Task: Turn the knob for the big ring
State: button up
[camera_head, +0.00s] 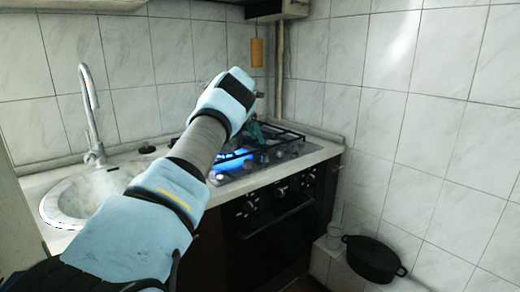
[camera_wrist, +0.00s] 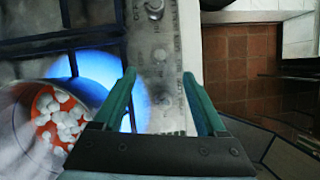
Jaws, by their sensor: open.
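The stove (camera_head: 222,178) stands in the corner, its front carrying several dark knobs (camera_head: 281,190). Which knob serves the big ring cannot be told. A blue glow (camera_head: 235,160) lights the hob by the front burner, and it also shows in the wrist view (camera_wrist: 98,70). My gripper (camera_wrist: 159,75) is open and empty. In the head view my gripper (camera_head: 254,131) is over the hob, partly hidden by my arm.
A pot (camera_wrist: 20,110) with white pieces on orange contents is left of my fingers in the wrist view. A sink (camera_head: 60,205) with a tap (camera_head: 92,115) lies left. A black pot (camera_head: 372,258) and a glass (camera_head: 335,232) stand on a low ledge at right.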

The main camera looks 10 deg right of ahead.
jog(key=shift+v, duration=0.75)
jog(key=shift+d, duration=0.1)
jog(key=shift+c, duration=0.2)
